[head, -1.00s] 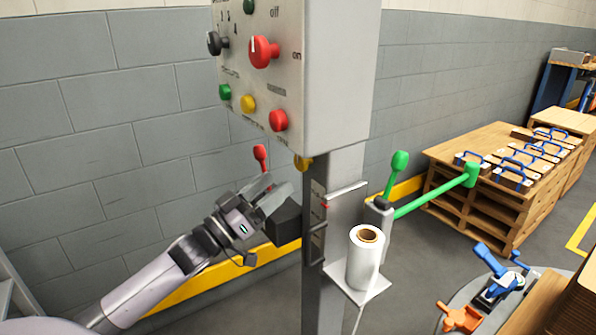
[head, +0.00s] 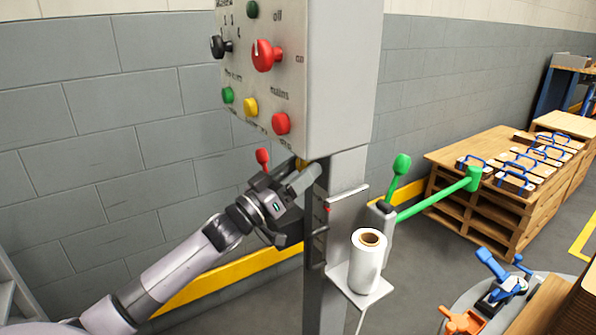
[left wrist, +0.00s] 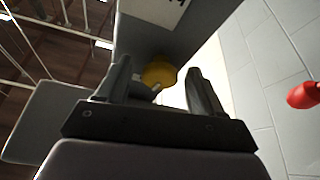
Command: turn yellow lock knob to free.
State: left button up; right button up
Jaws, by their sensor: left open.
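The yellow lock knob (head: 300,163) sits under the control box, at the post, and is mostly hidden behind my left gripper in the head view. In the left wrist view the yellow knob (left wrist: 159,74) shows between and beyond the two fingers. My left gripper (head: 287,177) is open and reaches up to the knob from below left. Its fingers (left wrist: 160,88) stand on either side of the knob in the wrist view. I cannot tell whether they touch it. My right gripper is not in view.
The control box (head: 335,80) hangs above, with a red selector knob (head: 266,56) and several buttons. A red lever tip (head: 262,157) is close to the gripper. A film roll (head: 367,262) stands on a shelf right of the post. Green levers (head: 440,198) stick out right.

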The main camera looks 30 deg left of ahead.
pick_arm(q)
jog(key=shift+c, duration=0.3)
jog(key=c, duration=1)
jog(key=shift+m, duration=0.5)
jog(key=m+h, duration=0.1)
jog(key=m, duration=0.2)
jog(key=m+g+h, duration=0.1)
jog(key=m+h, duration=0.1)
jog(key=shift+w+a+m, duration=0.1)
jog(key=shift+a+m, duration=0.1)
jog(key=shift+m, duration=0.2)
jog(key=m+g+h, duration=0.1)
jog(key=m, duration=0.2)
jog(key=m+g+h+p, duration=0.1)
jog(key=m+g, duration=0.1)
jog(key=m, duration=0.1)
jog(key=shift+a+r+h, duration=0.1)
jog(key=shift+h, duration=0.2)
jog(key=m+g, duration=0.1)
jog(key=m, duration=0.2)
jog(key=m+g+p, duration=0.1)
jog(key=m, duration=0.2)
jog(key=shift+a+r+h, duration=0.1)
jog(key=shift+r+h, duration=0.05)
jog(key=shift+h, duration=0.25)
jog(key=m+g+p, duration=0.1)
jog(key=m, duration=0.3)
jog(key=shift+m+g, duration=0.3)
jog(key=shift+g, duration=0.1)
